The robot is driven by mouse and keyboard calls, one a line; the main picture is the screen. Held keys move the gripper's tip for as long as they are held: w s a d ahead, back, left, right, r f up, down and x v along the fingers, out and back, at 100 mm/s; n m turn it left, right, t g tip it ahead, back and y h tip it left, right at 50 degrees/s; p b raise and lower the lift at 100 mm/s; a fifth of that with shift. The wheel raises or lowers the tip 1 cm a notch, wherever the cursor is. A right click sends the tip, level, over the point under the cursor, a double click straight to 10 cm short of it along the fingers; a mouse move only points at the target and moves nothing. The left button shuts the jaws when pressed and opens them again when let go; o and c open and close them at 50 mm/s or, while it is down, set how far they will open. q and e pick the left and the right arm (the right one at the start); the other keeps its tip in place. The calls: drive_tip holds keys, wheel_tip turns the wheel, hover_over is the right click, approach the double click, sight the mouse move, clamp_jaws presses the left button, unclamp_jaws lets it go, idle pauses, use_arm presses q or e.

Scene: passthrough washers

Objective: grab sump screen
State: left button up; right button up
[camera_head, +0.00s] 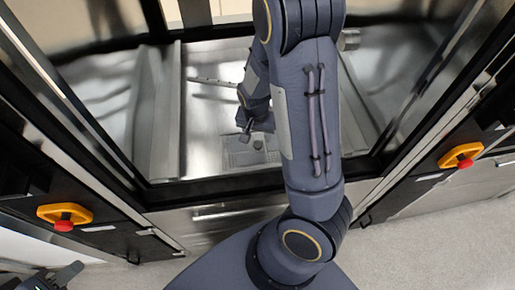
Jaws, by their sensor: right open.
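The sump screen (240,158) is a light grey perforated plate with a small round knob, set in the floor of the steel wash chamber. The large arm in the middle is mine and partly covers its right side. My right gripper (246,129) hangs inside the chamber, just above and behind the screen in the picture. It is open, with nothing seen between its fingers; whether it touches the screen cannot be told. At the lower left edge, a dark piece that looks like my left gripper (62,277) shows only in part, outside the chamber; its fingers are unclear.
The steel chamber floor (208,125) has a thin metal bar (212,82) above it. A dark frame edge (215,190) bounds the opening in front. Red stop buttons on yellow bases stand at left (64,225) and right (464,161). Grey floor (440,240) is clear at right.

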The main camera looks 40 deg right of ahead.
sight(258, 144)
drive_tip(key=f, duration=0.4)
drive_tip(key=w+f, duration=0.1)
drive_tip(key=f, duration=0.2)
drive_tip(key=shift+d, duration=0.4)
drive_tip(key=shift+r, duration=0.15)
clamp_jaws()
